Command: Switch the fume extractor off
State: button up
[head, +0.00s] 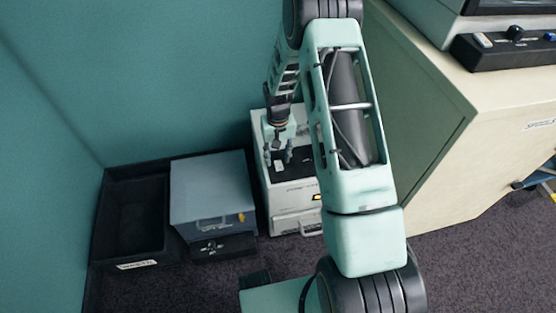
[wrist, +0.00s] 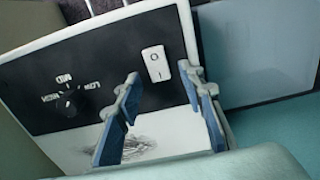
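The fume extractor (head: 297,195) is a white box with a black top panel, standing on the floor against the teal wall. In the wrist view its panel (wrist: 115,70) carries a white rocker switch (wrist: 156,63) marked O and I, and a black knob (wrist: 68,102) with LOW, MED and HIGH labels. I cannot tell which side of the rocker is pressed. My gripper (head: 278,157) is over the panel, pointing down. In the wrist view my gripper (wrist: 160,74) is open and empty, its blue-padded fingers apart on either side of the rocker; contact cannot be told.
A cream cabinet (head: 490,130) on the right bears a black control strip (head: 505,47). Dark carpet is free in front.

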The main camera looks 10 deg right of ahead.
jog(key=shift+f, duration=0.5)
jog(key=shift+c, duration=0.2)
grip_shut()
jog(key=shift+s, duration=0.1)
jog(key=shift+s+t+b, duration=0.25)
jog(key=shift+t+b, duration=0.7)
jog(key=shift+t, duration=0.25)
jog(key=shift+r+t+b, duration=0.15)
jog(key=shift+t+b, duration=0.25)
jog(key=shift+t, duration=0.1)
